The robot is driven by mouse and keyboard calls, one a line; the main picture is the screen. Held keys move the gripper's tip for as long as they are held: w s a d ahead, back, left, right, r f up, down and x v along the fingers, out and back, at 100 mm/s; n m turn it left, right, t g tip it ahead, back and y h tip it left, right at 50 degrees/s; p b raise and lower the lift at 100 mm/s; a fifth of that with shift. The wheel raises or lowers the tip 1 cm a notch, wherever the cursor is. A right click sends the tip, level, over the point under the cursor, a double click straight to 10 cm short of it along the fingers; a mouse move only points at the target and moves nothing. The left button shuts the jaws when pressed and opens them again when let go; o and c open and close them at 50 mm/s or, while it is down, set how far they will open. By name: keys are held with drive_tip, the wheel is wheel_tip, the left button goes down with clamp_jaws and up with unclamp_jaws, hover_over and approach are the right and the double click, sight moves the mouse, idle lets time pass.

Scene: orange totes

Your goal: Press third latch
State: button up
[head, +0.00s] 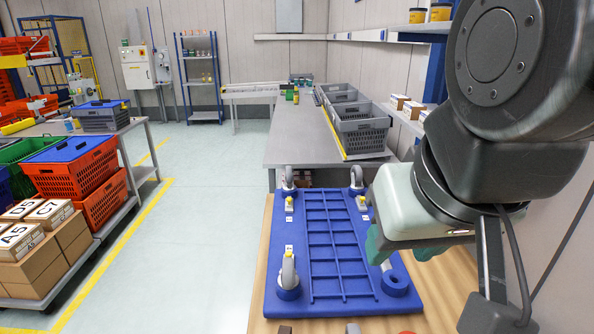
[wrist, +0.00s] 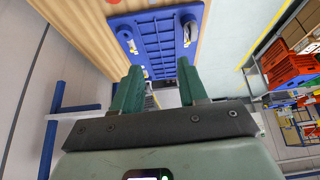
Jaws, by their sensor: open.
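Small yellow-and-white latches sit by the wheels: back left (head: 289,203), back right (head: 362,203), front left (head: 289,251) and front right (head: 386,266). Their small labels are too small to read. My gripper (head: 376,240) is above the dolly's right edge, its fingers partly hidden behind its pale green body. In the wrist view my gripper (wrist: 160,90) is open and empty, with the dolly (wrist: 160,45) beyond the fingertips. I see no contact with any latch.
A grey table (head: 295,140) with grey crates (head: 362,138) stands behind the dolly. Shelves line the right wall. Orange totes (head: 75,176) and cardboard boxes (head: 45,250) are on carts at left. The floor (head: 205,220) between is clear.

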drive_tip(key=shift+f, duration=0.1)
drive_tip(key=c, duration=0.4)
drive_tip(key=shift+w+d+f+m+g, duration=0.2)
drive_tip(key=shift+m+g, duration=0.1)
drive_tip(key=shift+m, duration=0.1)
drive_tip(key=shift+c, duration=1.1)
drive_tip(key=m, duration=0.1)
drive_tip(key=w+f+m+g, duration=0.1)
drive_tip(key=shift+w+d+f+m, duration=0.2)
drive_tip(key=shift+w+d+m, duration=0.1)
clamp_jaws()
drive_tip(key=w+d+f+m+g+y, duration=0.1)
drive_tip(key=w+d+f+m+y, duration=0.35)
drive_tip(key=w, duration=0.55)
drive_tip(key=w+d+f+m+g+y, duration=0.25)
drive_tip(key=w+f+m, duration=0.35)
drive_tip(key=w, duration=0.3)
drive_tip(key=w+d+f+m+t+y, duration=0.2)
drive_tip(key=d+f+m+t, duration=0.3)
drive_tip(key=d+f, duration=0.5)
drive_tip(key=w+d+f+m+t+y, duration=0.2)
drive_tip(key=d+f+m+t, duration=0.3)
drive_tip(key=d+f+m, duration=0.3)
drive_tip(key=w+d+f, duration=0.1)
drive_tip(key=d+f, duration=0.2)
drive_tip(key=f, duration=0.1)
drive_tip(key=shift+w+f, duration=0.25)
drive_tip(key=shift+w, duration=0.15)
drive_tip(key=shift+m+t, duration=0.25)
